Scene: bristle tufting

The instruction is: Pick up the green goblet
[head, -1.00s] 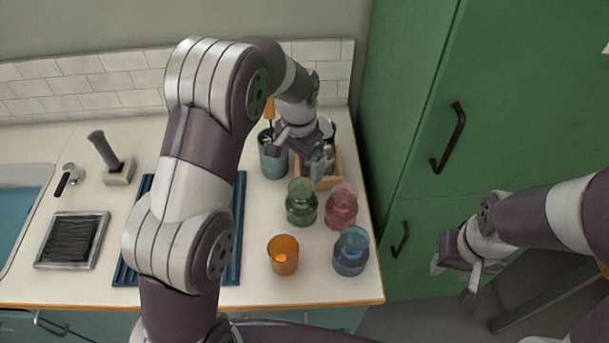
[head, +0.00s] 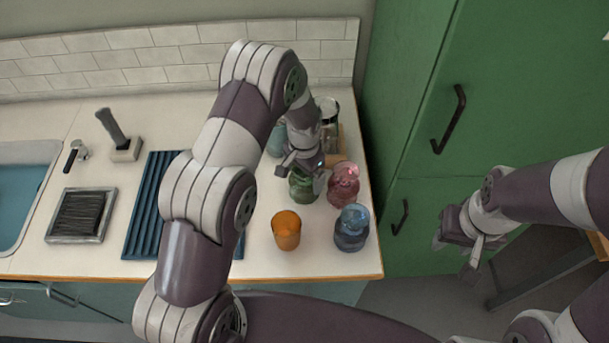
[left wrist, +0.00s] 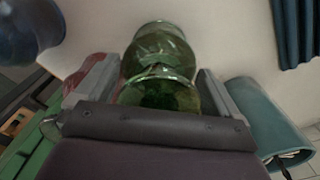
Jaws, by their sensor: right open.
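The green goblet (head: 303,190) stands upright on the white counter, left of the pink goblet (head: 343,187), its top partly hidden by my left gripper (head: 304,175). My left gripper is above it with its fingers apart. In the left wrist view the green goblet (left wrist: 160,55) shows between the two open fingers (left wrist: 155,92), with a visible gap on the right side; I cannot tell if either finger touches it. My right gripper (head: 460,254) is open and empty, off the counter to the right, in front of the green cabinet.
A blue goblet (head: 352,230) and an orange cup (head: 286,231) stand nearer the counter's front edge. A teal canister (head: 277,140) and a glass jar (head: 328,122) are behind. A ribbed blue mat (head: 145,215) lies left. The green cabinet (head: 420,120) bounds the right side.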

